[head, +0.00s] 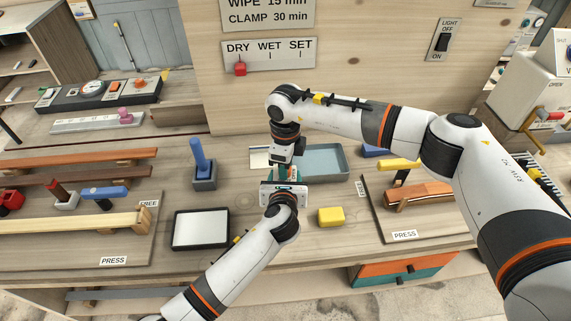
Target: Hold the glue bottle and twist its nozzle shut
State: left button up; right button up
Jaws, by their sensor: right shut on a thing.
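The glue bottle (284,173) stands upright at the middle of the bench, only a small teal and pale part of it showing between my two grippers. My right gripper (285,163) points down from above and is shut at the bottle's top, where the nozzle is; the nozzle itself is hidden. My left gripper (284,182) reaches in from the front, low against the bottle. Its wrist hides the fingers, so whether it is closed around the bottle does not show.
A grey-blue tray (335,162) lies just behind and right of the grippers. A yellow block (331,217) and a dark-framed white pad (201,229) lie in front. A blue-handled tool stands in a holder (204,184) at left. Wooden strips lie on the left and right press boards.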

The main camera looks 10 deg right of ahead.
jog(key=shift+r+m, duration=0.1)
jog(key=shift+m, duration=1.1)
pick_arm(q)
jog(key=shift+d, duration=0.1)
pick_arm(e)
jog(key=shift+w, duration=0.1)
jog(key=o, duration=1)
notch_tip(320, 180, up, 12)
pick_arm(q)
jog(key=o, duration=1.4)
jog(key=shift+o, duration=0.3)
